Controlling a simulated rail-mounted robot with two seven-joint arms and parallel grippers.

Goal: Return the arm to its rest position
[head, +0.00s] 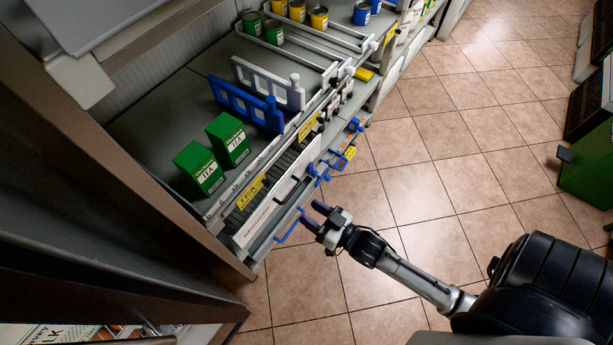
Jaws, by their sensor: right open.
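My right gripper (315,217) is in the middle of the head view, at the end of the arm that comes in from the lower right. Its fingers point to the upper left, towards the front of the shelf (165,110). It is open and nothing shows between its fingers. A blue wire-like handle or hook on the shelf front lies close to the fingertips; I cannot tell whether they touch. My left gripper is not in view.
Two green tea boxes (201,168) (228,139) stand on the shelf beside a blue divider (246,106) and a white divider (268,83). Cans (319,17) stand farther back. The tiled floor (440,170) to the right is clear. A green crate (588,165) stands at the right edge.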

